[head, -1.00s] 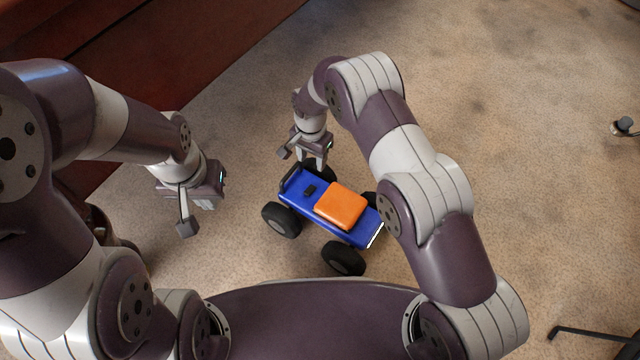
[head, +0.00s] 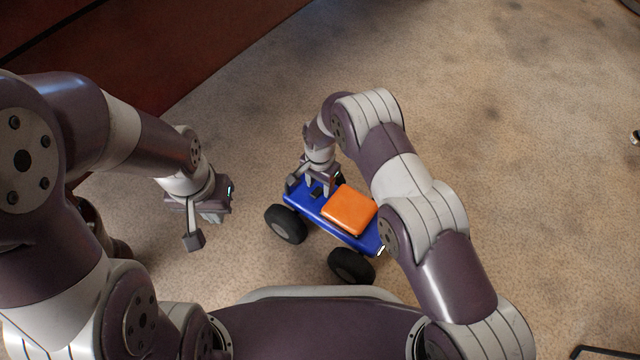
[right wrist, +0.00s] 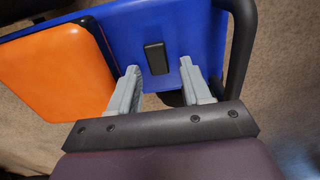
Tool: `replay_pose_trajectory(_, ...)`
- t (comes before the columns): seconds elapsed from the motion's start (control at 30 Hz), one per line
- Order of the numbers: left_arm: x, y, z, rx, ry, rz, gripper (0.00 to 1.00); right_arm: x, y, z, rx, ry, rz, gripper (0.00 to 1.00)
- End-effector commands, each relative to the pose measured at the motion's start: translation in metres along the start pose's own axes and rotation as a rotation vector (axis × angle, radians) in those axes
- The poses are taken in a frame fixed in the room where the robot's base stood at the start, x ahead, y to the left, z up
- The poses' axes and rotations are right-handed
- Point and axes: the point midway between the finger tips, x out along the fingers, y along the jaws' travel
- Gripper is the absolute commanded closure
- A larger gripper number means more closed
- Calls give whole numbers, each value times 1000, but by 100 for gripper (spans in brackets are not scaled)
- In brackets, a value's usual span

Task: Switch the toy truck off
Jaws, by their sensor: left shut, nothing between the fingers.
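The toy truck (head: 310,208) has a blue deck, an orange block (head: 350,209) and big black wheels, and stands on the carpet in front of me. A small black switch (right wrist: 155,57) sits on the bare blue deck beside the orange block. It also shows in the head view (head: 316,193). My right gripper (right wrist: 159,68) is open over the deck, its two grey fingers on either side of the switch, with gaps to it. Whether the fingertips touch the deck I cannot tell. My left gripper (head: 213,217) is shut and empty, left of the truck above the carpet.
A black bar (right wrist: 242,50) rises at the truck's end, close to my right gripper's finger. A dark red-brown piece of furniture (head: 150,50) stands at the upper left. The carpet (head: 520,170) to the right is mostly clear.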

Motion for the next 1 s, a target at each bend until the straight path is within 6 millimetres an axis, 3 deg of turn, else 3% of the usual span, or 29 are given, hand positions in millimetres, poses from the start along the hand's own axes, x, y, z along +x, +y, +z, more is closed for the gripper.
replay_pose_trajectory(0.03, 0, 0, 0, 0, 0, 0, 100, 0, 0, 0, 0, 0, 0, 67)
replay_pose_trajectory(0.13, 0, 0, 0, 0, 0, 0, 100, 0, 0, 0, 0, 0, 0, 100)
replay_pose_trajectory(0.3, -2, 0, 0, 0, 0, 0, 100, -2, 0, 0, -1, 8, 2, 100)
replay_pose_trajectory(0.47, -19, 0, -2, 0, 0, 0, 100, -7, 1, 3, -3, 112, 10, 100)
replay_pose_trajectory(0.8, 17, 0, 2, 0, -1, 0, 100, 2, 0, 10, -5, 337, 2, 100)
replay_pose_trajectory(1.0, 17, 0, 2, 0, 0, 0, 100, -3, 0, 11, 0, 364, 1, 100)
